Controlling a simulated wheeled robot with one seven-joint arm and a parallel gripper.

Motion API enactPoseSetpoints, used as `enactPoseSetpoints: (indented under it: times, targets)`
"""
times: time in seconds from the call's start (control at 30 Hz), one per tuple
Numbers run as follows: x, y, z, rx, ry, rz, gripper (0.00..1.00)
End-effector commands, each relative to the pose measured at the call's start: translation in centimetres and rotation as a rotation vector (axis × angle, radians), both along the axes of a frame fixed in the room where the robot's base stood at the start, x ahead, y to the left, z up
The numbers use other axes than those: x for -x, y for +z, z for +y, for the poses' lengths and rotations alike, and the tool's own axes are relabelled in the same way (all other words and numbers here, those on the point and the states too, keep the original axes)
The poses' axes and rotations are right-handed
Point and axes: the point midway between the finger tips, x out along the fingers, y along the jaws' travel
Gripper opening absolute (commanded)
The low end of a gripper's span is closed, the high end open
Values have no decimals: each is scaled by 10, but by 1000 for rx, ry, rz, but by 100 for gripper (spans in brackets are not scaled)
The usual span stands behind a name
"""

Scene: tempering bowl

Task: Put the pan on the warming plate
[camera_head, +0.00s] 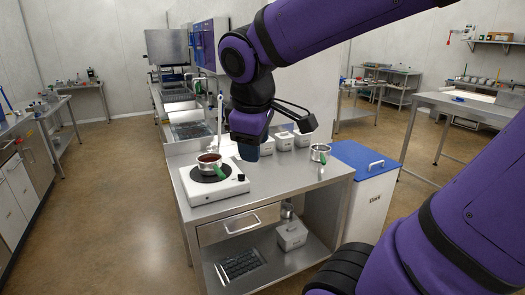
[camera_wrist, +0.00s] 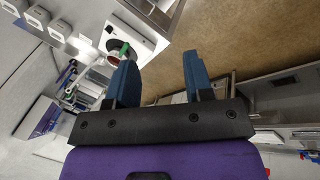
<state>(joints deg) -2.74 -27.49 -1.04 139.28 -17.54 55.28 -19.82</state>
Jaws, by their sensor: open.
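A metal pan with brown contents and a green handle (camera_head: 209,161) stands upright on the black disc of the white warming plate (camera_head: 228,187), at the left of the steel table. In the wrist view the pan (camera_wrist: 112,58) shows just left of my left fingertip, with the white plate (camera_wrist: 145,33) around it. My gripper (camera_head: 272,135) is above the table, right of the plate and apart from the pan. In the wrist view my gripper (camera_wrist: 159,62) is open, with nothing between its fingers.
A smaller metal vessel with a green handle (camera_head: 319,151) stands at the table's right. White lidded boxes (camera_head: 284,141) stand along the back. A blue-topped cabinet (camera_head: 362,160) adjoins the right side. The table's front middle (camera_head: 262,193) is clear.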

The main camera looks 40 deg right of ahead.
Motion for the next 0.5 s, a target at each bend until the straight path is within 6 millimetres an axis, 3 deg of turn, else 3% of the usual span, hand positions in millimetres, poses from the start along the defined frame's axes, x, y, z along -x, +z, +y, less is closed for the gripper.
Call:
enactPoseSetpoints:
  times: [0.2, 0.5]
  targets:
    - [44, 11, 24, -253, -280, -183, 47]
    - [65, 15, 38, -411, -439, -265, 47]
